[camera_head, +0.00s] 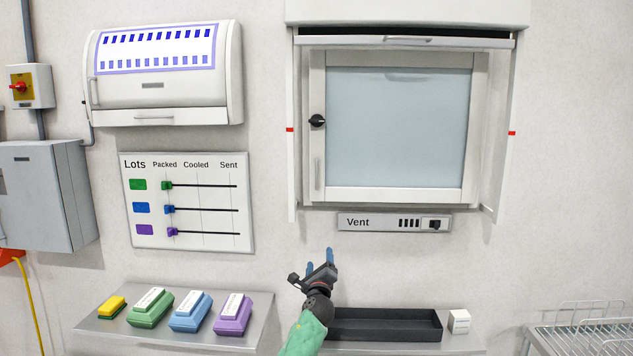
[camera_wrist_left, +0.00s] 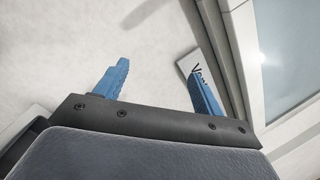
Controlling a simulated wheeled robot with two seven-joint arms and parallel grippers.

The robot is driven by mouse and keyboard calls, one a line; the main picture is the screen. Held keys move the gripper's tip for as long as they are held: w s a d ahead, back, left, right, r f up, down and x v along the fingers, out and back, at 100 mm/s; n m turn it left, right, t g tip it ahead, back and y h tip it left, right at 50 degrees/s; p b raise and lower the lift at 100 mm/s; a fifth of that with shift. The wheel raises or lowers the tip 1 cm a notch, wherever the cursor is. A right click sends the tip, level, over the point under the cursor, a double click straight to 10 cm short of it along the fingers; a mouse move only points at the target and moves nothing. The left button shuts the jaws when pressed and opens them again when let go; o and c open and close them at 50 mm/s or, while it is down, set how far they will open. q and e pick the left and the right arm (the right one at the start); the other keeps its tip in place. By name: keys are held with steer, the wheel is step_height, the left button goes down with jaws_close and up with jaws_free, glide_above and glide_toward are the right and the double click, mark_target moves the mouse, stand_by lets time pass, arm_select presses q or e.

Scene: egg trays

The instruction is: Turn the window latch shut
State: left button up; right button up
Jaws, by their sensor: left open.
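The window (camera_head: 397,128) is a pale pane in a white frame, closed flat in its recess on the wall. My left gripper (camera_head: 319,260) is below the window and the Vent panel, apart from the latch. It is open and empty. In the left wrist view its two blue fingers (camera_wrist_left: 157,85) stand wide apart, with the window frame (camera_wrist_left: 240,60) at the right. The latch does not show there. My right gripper is not in view.
The Vent panel (camera_head: 395,222) with its switch sits under the window. Side rails with red marks flank the recess. A black tray (camera_head: 385,338) and a small white box (camera_head: 459,321) stand on the shelf below. A Lots board (camera_head: 187,203) hangs to the left. Wall around my gripper is clear.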

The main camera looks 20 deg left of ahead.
arm_select(q)
step_height(320, 180, up, 20)
steer(key=w+a+f+m+t+y, duration=0.1)
steer(key=w+m+t, duration=0.15)
steer(key=m, duration=0.25)
steer(key=m+t, duration=0.4)
steer(key=m, duration=0.1)
glide_toward(317, 123)
steer(key=x, duration=0.2)
steer(key=shift+g, duration=0.25)
steer(key=p+x, duration=0.1)
steer(key=x, duration=0.4)
steer(key=shift+w+a+r, duration=0.1)
steer(key=shift+w+r, duration=0.05)
steer(key=shift+w, duration=0.05)
steer(key=shift+w+a+r+p, duration=0.15)
steer(key=shift+w+r+p, duration=0.15)
steer(key=shift+r, duration=0.05)
steer(key=shift+w, duration=0.1)
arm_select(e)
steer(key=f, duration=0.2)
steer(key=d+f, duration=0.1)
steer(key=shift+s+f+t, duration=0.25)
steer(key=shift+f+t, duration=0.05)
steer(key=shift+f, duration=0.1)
arm_select(q)
steer(key=shift+c, duration=0.2)
